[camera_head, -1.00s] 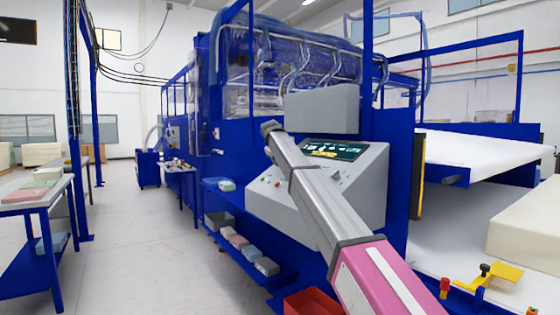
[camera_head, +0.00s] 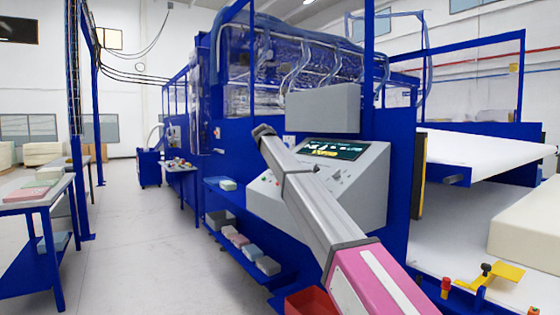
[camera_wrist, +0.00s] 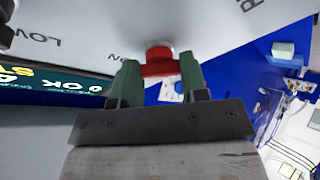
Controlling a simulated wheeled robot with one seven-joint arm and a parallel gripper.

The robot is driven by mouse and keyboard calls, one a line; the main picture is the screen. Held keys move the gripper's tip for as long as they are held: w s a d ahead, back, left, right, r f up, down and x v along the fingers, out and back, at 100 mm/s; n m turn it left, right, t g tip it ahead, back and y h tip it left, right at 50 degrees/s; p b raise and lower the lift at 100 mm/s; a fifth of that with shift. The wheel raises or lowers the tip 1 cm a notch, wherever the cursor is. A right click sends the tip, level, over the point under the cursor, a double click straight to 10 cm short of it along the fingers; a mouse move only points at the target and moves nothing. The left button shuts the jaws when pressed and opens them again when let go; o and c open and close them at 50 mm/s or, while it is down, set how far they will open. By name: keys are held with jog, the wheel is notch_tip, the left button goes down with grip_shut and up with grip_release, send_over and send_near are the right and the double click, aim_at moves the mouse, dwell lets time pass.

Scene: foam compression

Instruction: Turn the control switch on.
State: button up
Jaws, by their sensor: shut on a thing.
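The red control switch (camera_wrist: 159,66) sits on the grey face of the control panel (camera_wrist: 190,20) in the wrist view. My gripper (camera_wrist: 160,76) has its two green finger pads on either side of the switch, shut on it. Part of the switch is hidden between the pads. In the head view the grey control console (camera_head: 262,200), with a lit screen (camera_head: 330,149), stands behind my arm. My arm hides the gripper and the switch there.
Blue shelves with foam blocks (camera_head: 268,266) are below and left of the console. A red bin (camera_head: 308,302) is at the bottom. A white conveyor (camera_head: 480,160) and a large foam block (camera_head: 530,222) are at right. The left aisle floor is clear.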

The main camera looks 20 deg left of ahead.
dwell(0.4)
jog(key=o, duration=0.9)
jog(key=v, duration=1.1)
